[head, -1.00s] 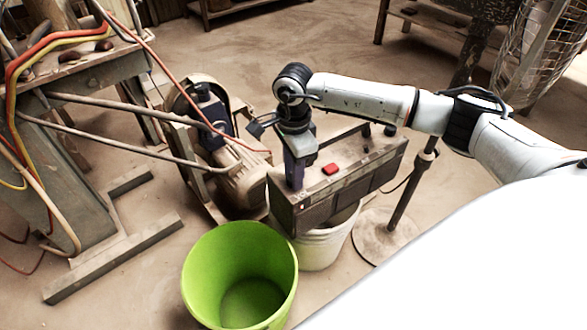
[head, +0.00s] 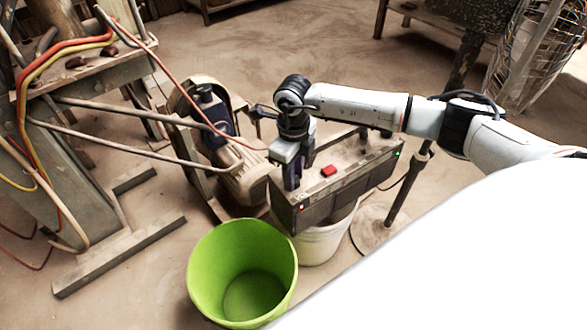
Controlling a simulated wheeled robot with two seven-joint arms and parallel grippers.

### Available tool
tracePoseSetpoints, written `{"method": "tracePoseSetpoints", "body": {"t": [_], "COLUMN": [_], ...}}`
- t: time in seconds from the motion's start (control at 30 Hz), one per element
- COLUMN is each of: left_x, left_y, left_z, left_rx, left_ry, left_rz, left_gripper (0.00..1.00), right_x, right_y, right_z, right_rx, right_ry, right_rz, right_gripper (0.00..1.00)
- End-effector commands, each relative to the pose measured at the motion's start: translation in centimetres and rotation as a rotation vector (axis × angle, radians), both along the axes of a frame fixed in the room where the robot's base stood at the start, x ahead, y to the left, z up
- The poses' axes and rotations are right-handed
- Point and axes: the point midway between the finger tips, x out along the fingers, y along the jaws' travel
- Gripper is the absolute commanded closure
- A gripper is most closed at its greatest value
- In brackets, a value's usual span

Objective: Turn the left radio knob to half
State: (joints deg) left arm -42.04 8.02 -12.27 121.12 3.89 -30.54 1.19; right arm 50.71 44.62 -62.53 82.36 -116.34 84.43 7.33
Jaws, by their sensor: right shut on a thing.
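The radio (head: 345,180) is a dusty grey-brown box with a red button (head: 328,171) on top and a dark front. It sits on a white bucket (head: 322,243). My right gripper (head: 292,184) points down at the left end of the radio's top. It is shut on the left knob, which its fingers hide, so the knob's angle cannot be read. A dark knob-like part (head: 386,132) shows at the top's right end. A small red light shows at the front's left end and a green one at its right end. My left gripper is not in view.
A green bucket (head: 208,275) stands in front of the radio. A motor (head: 243,180) on a stand is close on the left, with a cable near my gripper. A fan (head: 530,50) stands at the back right.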

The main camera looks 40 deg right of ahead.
Motion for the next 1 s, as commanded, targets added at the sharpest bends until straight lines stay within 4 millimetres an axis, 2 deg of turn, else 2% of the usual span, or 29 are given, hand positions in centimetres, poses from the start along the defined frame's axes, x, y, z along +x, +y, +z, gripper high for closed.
{"method": "tracePoseSetpoints", "body": {"t": [0.7, 1.0], "left_x": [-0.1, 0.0], "left_y": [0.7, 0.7], "left_z": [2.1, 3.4], "left_rx": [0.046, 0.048], "left_ry": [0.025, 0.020], "left_rz": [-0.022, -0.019], "left_gripper": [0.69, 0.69], "right_x": [0.0, 0.0], "right_y": [0.1, 0.1], "right_z": [0.3, 0.3], "right_rx": [0.001, 0.000], "right_ry": [0.000, -0.001], "right_rz": [-0.676, -0.902], "right_gripper": [0.96, 0.96]}}
